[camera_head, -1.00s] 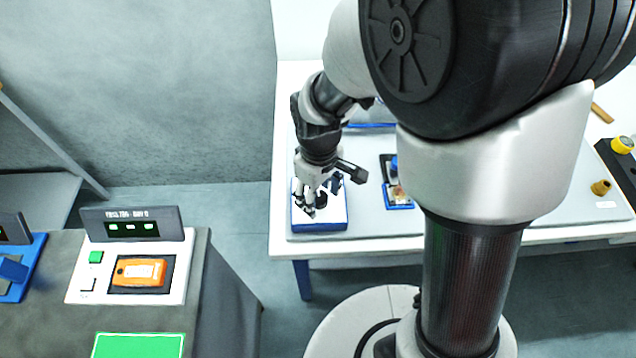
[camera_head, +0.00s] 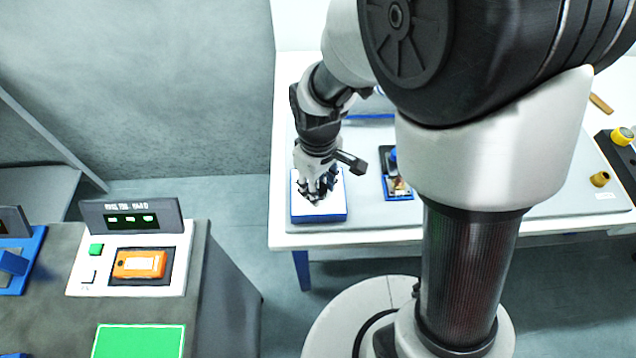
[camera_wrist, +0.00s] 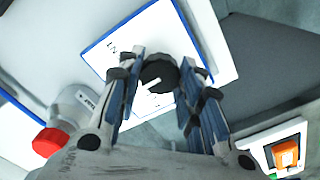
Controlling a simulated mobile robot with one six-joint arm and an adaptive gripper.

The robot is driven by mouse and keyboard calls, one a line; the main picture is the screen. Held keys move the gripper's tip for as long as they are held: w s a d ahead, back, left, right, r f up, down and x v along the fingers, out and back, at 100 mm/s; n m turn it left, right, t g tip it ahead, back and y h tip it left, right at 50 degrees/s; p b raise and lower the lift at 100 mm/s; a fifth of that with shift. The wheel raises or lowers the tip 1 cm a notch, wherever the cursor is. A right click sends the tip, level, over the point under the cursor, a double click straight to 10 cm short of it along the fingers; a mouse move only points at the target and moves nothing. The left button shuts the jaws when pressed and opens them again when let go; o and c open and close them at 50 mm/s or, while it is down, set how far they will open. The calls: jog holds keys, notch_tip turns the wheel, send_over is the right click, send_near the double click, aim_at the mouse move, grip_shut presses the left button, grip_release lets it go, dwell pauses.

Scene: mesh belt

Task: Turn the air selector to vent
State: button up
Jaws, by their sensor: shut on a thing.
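The air selector is a round black knob (camera_wrist: 159,71) with a white pointer line, on a white panel with blue edges (camera_wrist: 132,37). Small dark lettering shows on the panel beside the knob, too small to read surely. In the head view the panel (camera_head: 318,214) lies at the near left corner of the white table. My gripper (camera_head: 318,194) points down over it and hides most of the knob. In the wrist view the fingers of my gripper (camera_wrist: 158,84) are on both sides of the knob, shut on it.
A white cylinder with a red cap (camera_wrist: 47,142) lies left of my fingers in the wrist view. A blue-framed unit (camera_head: 398,186) sits right of the panel. An orange device (camera_head: 140,264) rests in a station on the separate grey bench at left.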

jog(key=m+p, duration=0.1)
jog(key=m, duration=0.3)
jog(key=shift+m, duration=0.3)
jog(key=shift+m+p, duration=0.4)
jog(key=shift+m, duration=1.8)
jog(key=o, duration=1.1)
